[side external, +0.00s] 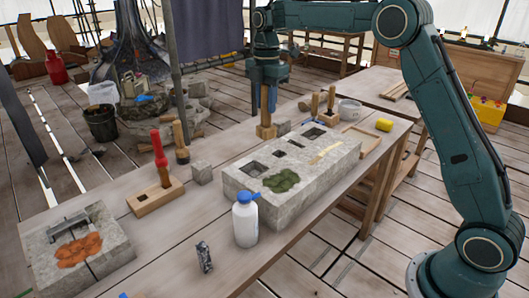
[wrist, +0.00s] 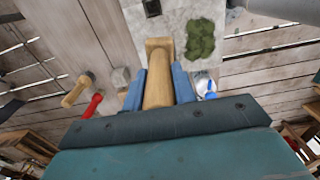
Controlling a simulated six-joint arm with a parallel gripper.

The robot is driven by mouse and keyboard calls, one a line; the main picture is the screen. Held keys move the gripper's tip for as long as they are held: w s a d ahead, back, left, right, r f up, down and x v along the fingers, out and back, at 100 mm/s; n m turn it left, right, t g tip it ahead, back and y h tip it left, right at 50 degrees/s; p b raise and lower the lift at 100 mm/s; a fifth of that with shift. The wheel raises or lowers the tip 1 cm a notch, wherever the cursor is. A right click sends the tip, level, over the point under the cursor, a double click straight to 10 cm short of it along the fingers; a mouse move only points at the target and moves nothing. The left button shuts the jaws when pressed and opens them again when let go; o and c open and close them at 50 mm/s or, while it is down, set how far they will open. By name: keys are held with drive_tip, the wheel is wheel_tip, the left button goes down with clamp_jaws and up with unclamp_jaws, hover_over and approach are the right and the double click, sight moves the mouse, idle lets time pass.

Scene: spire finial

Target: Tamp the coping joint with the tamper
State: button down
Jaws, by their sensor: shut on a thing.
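My gripper (side external: 267,100) is shut on the wooden tamper (side external: 266,130), which hangs head down by the far edge of the long stone block (side external: 300,180). In the wrist view the blue fingers of my gripper (wrist: 158,88) close on both sides of the tamper's round handle (wrist: 157,92), and its square head overlaps the stone (wrist: 180,15). I cannot tell whether the head touches anything. The block has dark square pockets, a pale strip and a green patch (side external: 282,181). A smaller stone piece (side external: 105,262) at front left has a dark seam, a metal piece and an orange patch. Which seam is the coping joint is unclear.
A white bottle with a blue cap (side external: 245,220) stands before the block. A wooden holder with a red-handled tool (side external: 160,160), a mallet-like tool (side external: 181,142) and a grey cube (side external: 202,173) stand left.

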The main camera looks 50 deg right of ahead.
drive_tip(key=s+d+f+m, duration=0.1)
drive_tip(key=s+d, duration=0.4)
drive_tip(key=d, duration=0.3)
drive_tip(key=s+d+m, duration=0.1)
drive_tip(key=s+d, duration=0.3)
drive_tip(key=d, duration=0.3)
drive_tip(key=shift+s+d+f, duration=0.35)
drive_tip(key=shift+s+d, duration=0.05)
drive_tip(key=shift+f, duration=0.15)
drive_tip(key=shift+f, duration=2.6)
drive_tip(key=shift+f, duration=0.8)
drive_tip(key=shift+d, duration=1.8)
drive_tip(key=shift+s+d+f, duration=0.1)
drive_tip(key=shift+d+f, duration=0.05)
drive_tip(key=shift+d, duration=0.5)
drive_tip(key=shift+d+f, duration=0.1)
drive_tip(key=shift+d, duration=0.55)
